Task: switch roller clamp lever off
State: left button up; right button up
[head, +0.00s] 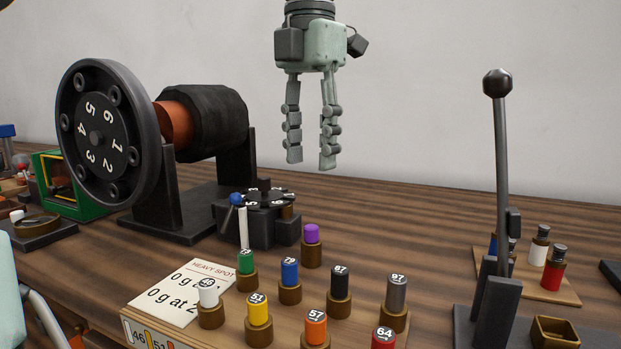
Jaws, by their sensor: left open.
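A tall grey lever (501,150) with a black knob (497,83) stands nearly upright in a dark bracket (497,315) at the right. A smaller lever with a blue knob (237,199) and a pale stem stands at a dark block (258,228) in the middle. No label shows which one is the roller clamp lever. My left gripper (309,166) hangs open and empty, fingers down, against the wall at upper middle. It is above the dark block and well left of the tall lever's knob, touching neither. My right gripper is out of view.
A numbered wheel (97,135) with a dark roller (206,122) stands at the left. A wooden rack (233,334) holds several coloured numbered weights in front. A paper card (183,292) lies beside them. A wooden tray (572,292) sits behind the tall lever.

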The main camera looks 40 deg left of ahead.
aim_at(229, 215)
jog(key=k, duration=2)
